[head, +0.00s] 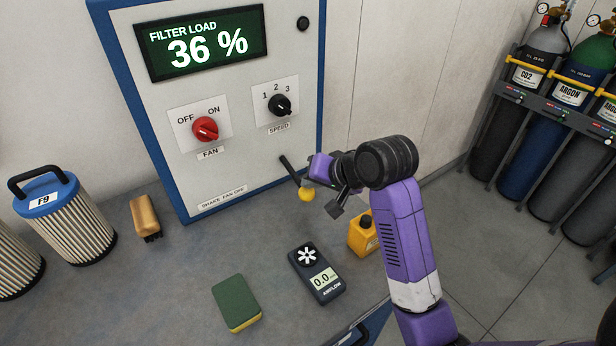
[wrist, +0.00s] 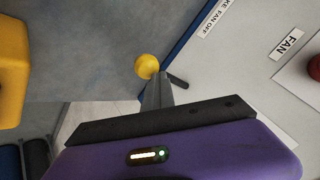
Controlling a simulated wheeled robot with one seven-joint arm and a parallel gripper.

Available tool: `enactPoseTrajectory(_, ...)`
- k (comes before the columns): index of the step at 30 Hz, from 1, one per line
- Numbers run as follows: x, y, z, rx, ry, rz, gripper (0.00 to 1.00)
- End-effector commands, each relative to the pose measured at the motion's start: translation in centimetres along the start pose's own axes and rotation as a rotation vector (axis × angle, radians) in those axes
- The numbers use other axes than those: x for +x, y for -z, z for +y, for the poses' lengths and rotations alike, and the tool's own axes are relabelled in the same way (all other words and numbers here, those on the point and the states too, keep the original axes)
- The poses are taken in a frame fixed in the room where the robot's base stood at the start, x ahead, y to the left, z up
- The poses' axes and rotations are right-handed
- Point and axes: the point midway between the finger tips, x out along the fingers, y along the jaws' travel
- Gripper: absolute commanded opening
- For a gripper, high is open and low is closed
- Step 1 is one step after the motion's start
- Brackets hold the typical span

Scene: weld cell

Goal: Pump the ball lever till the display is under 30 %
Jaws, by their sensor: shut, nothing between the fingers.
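The display (head: 203,43) on the cabinet reads FILTER LOAD 36 %. The ball lever is a dark rod with a yellow ball (head: 306,194) at its end, low on the right of the cabinet front, slanting down. My gripper (head: 312,186) is shut and empty, with its fingertips right by the ball. In the wrist view the yellow ball (wrist: 147,66) shows just beyond the tip of my shut fingers (wrist: 156,84). I cannot tell whether they touch it. Part of the rod is hidden behind the fingers there.
The red fan knob (head: 205,129) and black speed knob (head: 280,105) sit above the lever. Gas cylinders (head: 530,140) stand at right.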

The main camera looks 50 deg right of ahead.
Motion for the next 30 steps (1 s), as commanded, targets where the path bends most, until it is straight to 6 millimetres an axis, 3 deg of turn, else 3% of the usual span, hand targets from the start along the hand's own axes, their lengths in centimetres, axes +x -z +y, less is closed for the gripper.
enactPoseTrajectory(20,0.21,-0.26,0.17,0.001,-0.002,-0.005,0.00)
enactPoseTrajectory(30,-0.75,0.50,-0.54,0.001,-0.002,-0.003,0.00)
